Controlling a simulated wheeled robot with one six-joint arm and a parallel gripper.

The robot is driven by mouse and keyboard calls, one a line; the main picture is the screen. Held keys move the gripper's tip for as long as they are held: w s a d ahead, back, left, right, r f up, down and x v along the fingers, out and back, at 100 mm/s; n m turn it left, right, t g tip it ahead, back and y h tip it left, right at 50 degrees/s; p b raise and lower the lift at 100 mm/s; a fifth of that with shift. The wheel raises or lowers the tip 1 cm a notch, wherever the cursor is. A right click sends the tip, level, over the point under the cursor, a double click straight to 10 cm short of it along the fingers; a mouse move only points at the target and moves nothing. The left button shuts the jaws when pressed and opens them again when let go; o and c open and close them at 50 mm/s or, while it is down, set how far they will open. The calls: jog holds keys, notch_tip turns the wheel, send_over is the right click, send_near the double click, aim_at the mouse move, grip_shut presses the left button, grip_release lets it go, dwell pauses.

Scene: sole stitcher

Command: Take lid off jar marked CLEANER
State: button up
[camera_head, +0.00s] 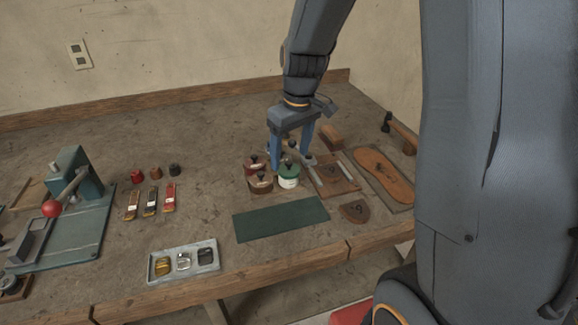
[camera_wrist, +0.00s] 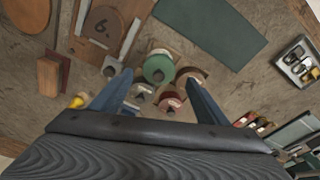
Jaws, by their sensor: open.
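A cluster of small jars with knobbed lids stands on the workbench under my gripper (camera_head: 291,158). One is a white-labelled jar with a green lid (camera_head: 289,172), also in the wrist view (camera_wrist: 158,68). A red-lidded jar (camera_head: 253,163) and a brown-lidded jar (camera_head: 261,182) stand to its left; the wrist view shows the red lid (camera_wrist: 170,99) and brown lid (camera_wrist: 191,72). A grey-lidded jar (camera_wrist: 140,95) is partly hidden by a finger in the head view. No label is readable, so I cannot tell which says CLEANER. My gripper is open and empty, its blue fingers pointing down around the cluster.
A dark green mat (camera_head: 282,218) lies in front of the jars. A brown board (camera_head: 336,176) and a sole board (camera_head: 384,178) lie right. A metal tray (camera_head: 184,262) holds small pieces. A green press (camera_head: 72,190) stands left. Bench between tray and mat is clear.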

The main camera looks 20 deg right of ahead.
aim_at(290, 163)
jog(key=shift+w+f+p, duration=0.15)
jog(key=shift+f+p, duration=0.05)
jog(key=shift+f, duration=0.6)
jog(key=shift+w+f+p, duration=0.1)
jog(key=shift+f+p, duration=0.05)
jog(key=shift+f, duration=0.6)
jog(key=shift+c, duration=0.4)
jog(key=c, duration=1)
